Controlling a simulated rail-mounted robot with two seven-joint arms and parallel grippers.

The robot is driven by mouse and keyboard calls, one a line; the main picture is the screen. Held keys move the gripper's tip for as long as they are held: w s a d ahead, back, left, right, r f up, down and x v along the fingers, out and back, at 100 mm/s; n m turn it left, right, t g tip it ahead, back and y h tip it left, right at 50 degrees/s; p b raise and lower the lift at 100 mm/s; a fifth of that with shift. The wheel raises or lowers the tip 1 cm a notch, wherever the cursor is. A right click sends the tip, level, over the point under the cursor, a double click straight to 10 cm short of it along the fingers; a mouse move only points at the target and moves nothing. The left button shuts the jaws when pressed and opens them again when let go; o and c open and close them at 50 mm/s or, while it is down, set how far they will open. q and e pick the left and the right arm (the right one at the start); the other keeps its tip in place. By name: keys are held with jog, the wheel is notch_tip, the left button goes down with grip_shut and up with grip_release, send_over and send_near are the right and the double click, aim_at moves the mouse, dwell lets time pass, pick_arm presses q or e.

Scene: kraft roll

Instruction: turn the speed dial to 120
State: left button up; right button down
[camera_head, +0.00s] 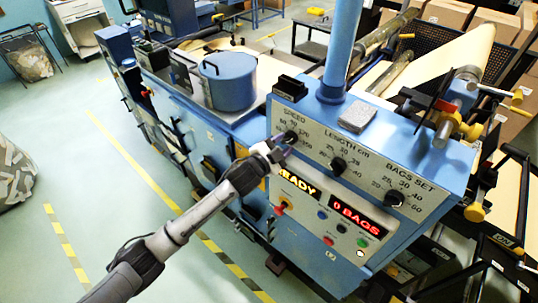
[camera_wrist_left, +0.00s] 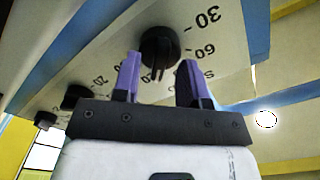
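The black speed dial (camera_head: 291,137) is at the upper left of the blue machine's control panel, under the word SPEED. It also shows in the left wrist view (camera_wrist_left: 160,45), with upside-down numbers 30 and 60 beside it. Its pointer setting is too small to read surely. My left gripper (camera_head: 278,149) is right at the dial and partly covers its scale. In the left wrist view my left gripper (camera_wrist_left: 160,66) is open, its two purple-tipped fingers apart on either side of the dial's lower part; contact cannot be told. My right gripper is not in view.
The length dial (camera_head: 338,165) and bags set dial (camera_head: 394,198) lie to the right on the panel. Below are a READY display (camera_head: 298,187), a 0 BAGS display (camera_head: 356,216) and several buttons. A grey block (camera_head: 357,116) sits on the panel top.

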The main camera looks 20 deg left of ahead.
pick_arm(q)
jog(key=b+v, duration=0.3)
jog(key=v, duration=1)
jog(key=shift+s, duration=0.15)
